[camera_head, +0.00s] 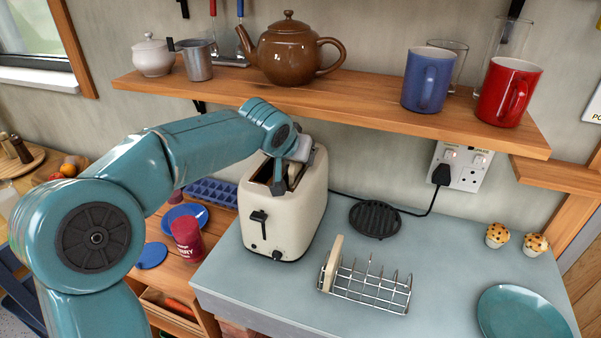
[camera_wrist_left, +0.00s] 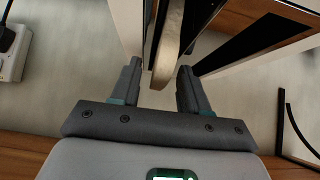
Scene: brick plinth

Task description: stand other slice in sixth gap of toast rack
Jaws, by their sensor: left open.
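The cream toaster (camera_head: 278,218) stands on the grey worktop below the shelf. My left gripper (camera_head: 283,182) reaches down over the toaster's top slots. In the left wrist view a pale slice (camera_wrist_left: 170,38) stands in a toaster slot, between the two open fingertips of my left gripper (camera_wrist_left: 160,75). I cannot tell whether either finger touches it. The wire toast rack (camera_head: 375,295) stands on the worktop to the right of the toaster. One slice (camera_head: 333,262) stands upright at the rack's left end. The rack's other gaps look empty. My right gripper is not in view.
The wooden shelf (camera_head: 330,108) with a teapot (camera_head: 288,50) and mugs runs above and behind the toaster. A black round trivet (camera_head: 375,219) lies behind the rack. Two muffins (camera_head: 515,239) and a teal plate (camera_head: 522,312) are at the right. A cord runs to the wall socket.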

